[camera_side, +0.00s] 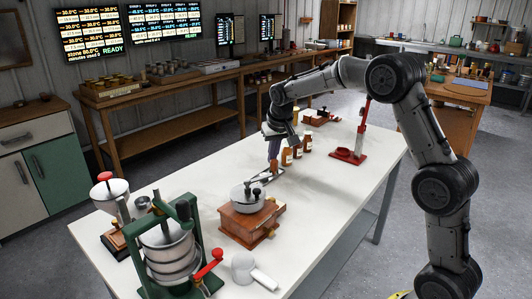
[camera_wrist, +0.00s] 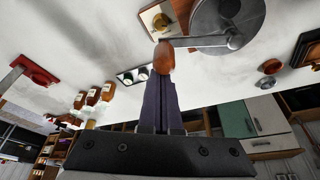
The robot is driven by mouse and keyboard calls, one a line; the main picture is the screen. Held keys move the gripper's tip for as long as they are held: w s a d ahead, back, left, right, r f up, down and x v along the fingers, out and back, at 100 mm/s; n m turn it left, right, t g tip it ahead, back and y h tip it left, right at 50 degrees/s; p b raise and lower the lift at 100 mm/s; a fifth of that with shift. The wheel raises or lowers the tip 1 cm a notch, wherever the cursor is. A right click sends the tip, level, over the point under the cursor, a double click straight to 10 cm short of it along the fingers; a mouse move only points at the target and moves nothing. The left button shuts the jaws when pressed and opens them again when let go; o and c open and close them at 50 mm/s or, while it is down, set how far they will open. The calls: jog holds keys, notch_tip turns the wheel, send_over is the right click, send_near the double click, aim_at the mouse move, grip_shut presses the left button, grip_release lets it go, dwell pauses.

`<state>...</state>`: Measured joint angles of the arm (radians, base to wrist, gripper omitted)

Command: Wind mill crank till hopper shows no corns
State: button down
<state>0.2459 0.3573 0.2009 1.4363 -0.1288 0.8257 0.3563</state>
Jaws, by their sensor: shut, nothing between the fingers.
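The mill is a brown wooden box (camera_side: 240,225) with a round grey metal hopper (camera_side: 241,197) on top, standing on the white table. Its crank (camera_side: 262,179) reaches out from the top towards my gripper and ends in a wooden knob (camera_wrist: 164,57). The crank arm (camera_wrist: 195,42) also shows in the wrist view. My gripper (camera_side: 273,154) points down at the knob, its dark purple fingers (camera_wrist: 163,95) shut together with nothing between them. In the wrist view the fingertips overlap or adjoin the knob; contact is unclear. The inside of the hopper is not visible, so no corns show.
Several small amber bottles (camera_side: 297,151) stand just behind my gripper. A red stand (camera_side: 348,156) is to the right on the table (camera_side: 330,195). A green-framed press (camera_side: 170,250), a white scoop (camera_side: 250,270) and a red-knobbed grinder (camera_side: 110,190) are near the front left.

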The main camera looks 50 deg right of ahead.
jog(key=s+a+m+g+h, duration=0.1)
jog(key=s+a+m, duration=0.2)
jog(key=s+m, duration=0.1)
jog(key=shift+s+m, duration=0.3)
jog(key=shift+s, duration=0.45)
jog(key=shift+a, duration=0.1)
dwell(0.3)
